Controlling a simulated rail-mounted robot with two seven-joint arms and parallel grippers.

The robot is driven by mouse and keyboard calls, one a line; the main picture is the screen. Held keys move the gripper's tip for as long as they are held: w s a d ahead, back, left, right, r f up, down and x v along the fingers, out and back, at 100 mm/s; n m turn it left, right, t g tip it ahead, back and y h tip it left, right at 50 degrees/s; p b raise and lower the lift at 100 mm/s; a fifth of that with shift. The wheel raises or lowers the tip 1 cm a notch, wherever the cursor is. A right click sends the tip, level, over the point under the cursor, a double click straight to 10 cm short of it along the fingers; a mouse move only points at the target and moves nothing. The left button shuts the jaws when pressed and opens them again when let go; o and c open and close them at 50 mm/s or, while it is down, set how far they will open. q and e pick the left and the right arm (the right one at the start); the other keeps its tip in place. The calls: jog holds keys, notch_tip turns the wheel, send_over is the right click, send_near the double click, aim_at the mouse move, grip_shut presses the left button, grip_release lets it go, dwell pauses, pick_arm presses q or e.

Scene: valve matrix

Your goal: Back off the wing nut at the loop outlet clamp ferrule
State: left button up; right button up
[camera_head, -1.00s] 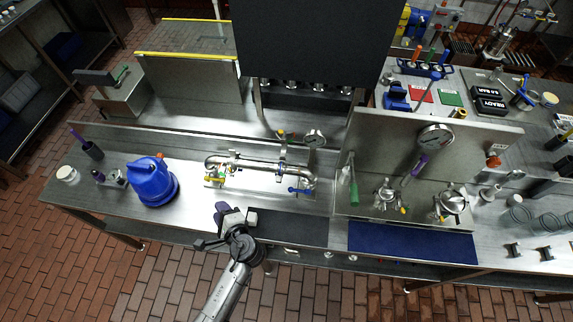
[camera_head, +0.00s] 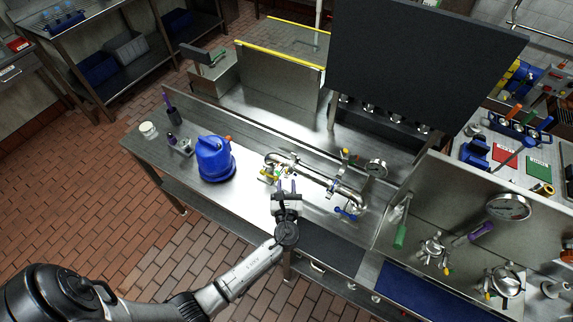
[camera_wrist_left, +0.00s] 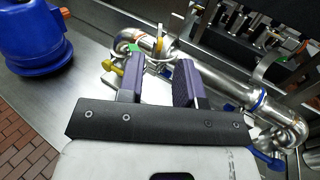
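A shiny steel pipe loop (camera_head: 312,176) lies on the steel bench, with clamps and small coloured fittings at its left end and a blue valve handle (camera_head: 346,212) at its right end. My left gripper (camera_head: 287,187) is just in front of the loop's left half, pointing toward it. In the left wrist view, its two purple fingers (camera_wrist_left: 160,76) are apart with nothing clearly held between them. The pipe (camera_wrist_left: 225,88) runs just beyond the fingertips, with a yellow handle (camera_wrist_left: 113,68) beside the left finger. I cannot tell which fitting is the outlet ferrule's wing nut. My right gripper is not visible.
A blue jug (camera_head: 215,160) stands left of the loop. A large dark panel (camera_head: 420,65) stands over the bench's back. A green-handled tool (camera_head: 400,235) is to the right. Bare bench lies in front of the jug.

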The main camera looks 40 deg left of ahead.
aim_at(286, 169)
pick_arm(q)
jog(key=x, duration=0.8)
jog(key=shift+c, duration=0.3)
grip_shut()
